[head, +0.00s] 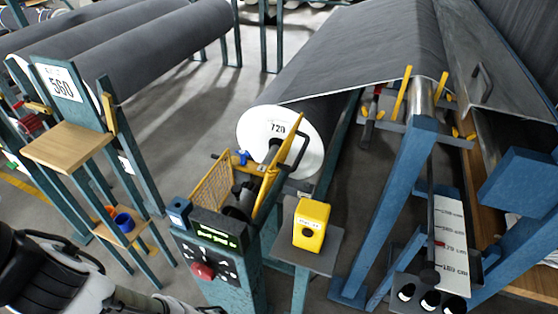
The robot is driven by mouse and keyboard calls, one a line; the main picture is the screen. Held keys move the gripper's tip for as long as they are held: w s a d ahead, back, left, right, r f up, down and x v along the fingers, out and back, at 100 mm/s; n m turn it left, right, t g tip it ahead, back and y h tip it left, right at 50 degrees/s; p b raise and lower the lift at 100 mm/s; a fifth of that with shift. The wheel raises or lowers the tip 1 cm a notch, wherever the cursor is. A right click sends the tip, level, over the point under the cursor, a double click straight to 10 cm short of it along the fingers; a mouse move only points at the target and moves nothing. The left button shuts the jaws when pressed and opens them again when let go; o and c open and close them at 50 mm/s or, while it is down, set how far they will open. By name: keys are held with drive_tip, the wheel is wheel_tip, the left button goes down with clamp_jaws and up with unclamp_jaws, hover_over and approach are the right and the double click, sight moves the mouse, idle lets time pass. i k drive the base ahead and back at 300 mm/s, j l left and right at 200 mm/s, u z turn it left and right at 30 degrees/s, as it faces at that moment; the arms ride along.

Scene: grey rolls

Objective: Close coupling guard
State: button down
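The coupling guard (212,187) is a yellow mesh panel beside the end of the large grey roll marked 720 (277,128). It stands tilted up on the left side of the dark coupling (238,211), which is exposed, so the guard looks open. A yellow frame arm (279,182) rises on the coupling's right side. A small blue part (241,158) sits between them. My arm shows at the bottom left, well apart from the guard. My gripper's fingertips are not in view.
A control post with a green display (214,235) and red button (202,271) stands before the guard. A yellow box (311,224) sits on a grey stand to the right. A wooden shelf (68,146) is at left. Blue posts (395,205) block the right. Open floor lies behind.

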sight(277, 164)
drive_tip(key=k+l+u, duration=0.15)
drive_tip(key=l, duration=0.5)
drive_tip(key=l+z, duration=0.15)
drive_tip(key=l, duration=0.25)
drive_tip(key=i+l+z, duration=0.15)
drive_tip(key=l, duration=0.2)
drive_tip(key=k+j, duration=0.1)
drive_tip(key=k, duration=0.15)
